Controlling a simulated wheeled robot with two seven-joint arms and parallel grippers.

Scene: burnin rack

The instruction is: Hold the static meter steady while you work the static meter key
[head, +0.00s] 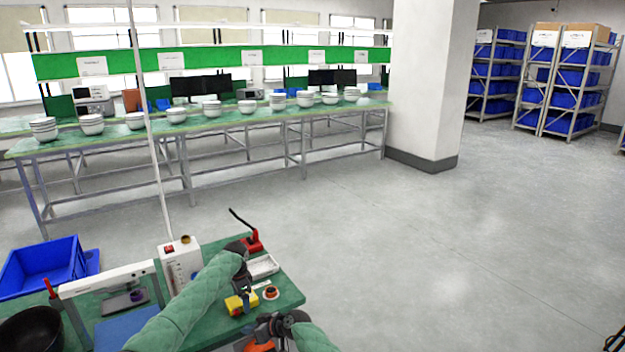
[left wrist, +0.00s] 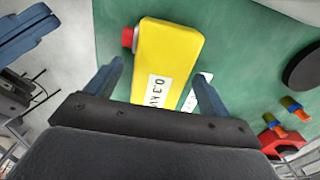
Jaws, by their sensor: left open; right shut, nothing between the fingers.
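The static meter (head: 235,304) is a yellow block on the green bench mat near the front. In the left wrist view the static meter (left wrist: 168,50) carries a white label reading 0.3 kV. Its red key (left wrist: 127,37) sticks out of its left side there. My left gripper (head: 244,298) is over the meter. In its wrist view the left gripper's fingers (left wrist: 160,80) are apart, one on each side of the meter; I cannot tell whether they touch it. My right gripper (head: 264,327) is shut and empty, right of and nearer than the meter, apart from the key.
A red stand (head: 253,241), a white tray (head: 263,266) and a small round reddish item (head: 271,292) lie close by. A white box (head: 180,262), a blue bin (head: 45,265) and a black bowl (head: 30,330) stand to the left. Open floor lies right of the bench.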

